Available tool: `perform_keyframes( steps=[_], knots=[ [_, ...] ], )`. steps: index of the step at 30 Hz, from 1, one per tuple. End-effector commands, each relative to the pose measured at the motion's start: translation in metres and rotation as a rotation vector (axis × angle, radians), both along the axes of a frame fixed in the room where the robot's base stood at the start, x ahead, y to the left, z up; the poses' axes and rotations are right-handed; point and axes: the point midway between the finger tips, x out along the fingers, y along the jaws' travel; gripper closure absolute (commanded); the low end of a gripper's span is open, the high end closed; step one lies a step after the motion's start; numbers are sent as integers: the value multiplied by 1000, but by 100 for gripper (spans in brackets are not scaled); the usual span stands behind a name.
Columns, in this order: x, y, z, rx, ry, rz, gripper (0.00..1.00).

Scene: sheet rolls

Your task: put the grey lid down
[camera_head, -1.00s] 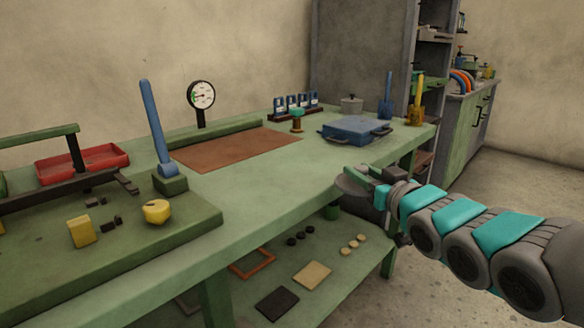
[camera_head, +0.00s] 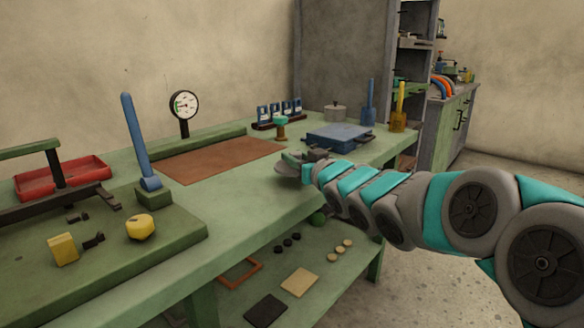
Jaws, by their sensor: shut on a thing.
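My gripper (camera_head: 300,157) is over the right part of the green bench, near its front edge, in front of a blue flat box. It is shut on the grey lid (camera_head: 287,170), a thin disc that shows partly at the left of the gripper. My fingers and wrist hide the rest of the lid. I cannot tell whether the lid touches the bench top or hangs just above it. The green bench top (camera_head: 235,192) is bare to the left of the lid.
The blue box (camera_head: 340,137) stands behind my gripper, with a grey pot (camera_head: 336,113) behind it. A turquoise-topped stand (camera_head: 280,127) and a brown mat (camera_head: 220,158) lie farther left. Blue (camera_head: 369,113) and yellow (camera_head: 398,118) upright tools stand at the right end.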

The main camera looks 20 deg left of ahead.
Motion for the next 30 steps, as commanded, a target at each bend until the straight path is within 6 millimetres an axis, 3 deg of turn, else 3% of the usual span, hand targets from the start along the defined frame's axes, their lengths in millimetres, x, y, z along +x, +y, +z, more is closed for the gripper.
perform_keyframes(
  steps=[8,17,28,29,30],
  knots=[
    [14,15,-2,3,-1,-1,100],
    [14,14,-37,-1,2,-2,100],
    [14,14,-39,2,-2,-1,100],
    [14,15,-39,2,-2,-1,60],
    [14,14,-38,1,-3,-1,55]
  ],
)
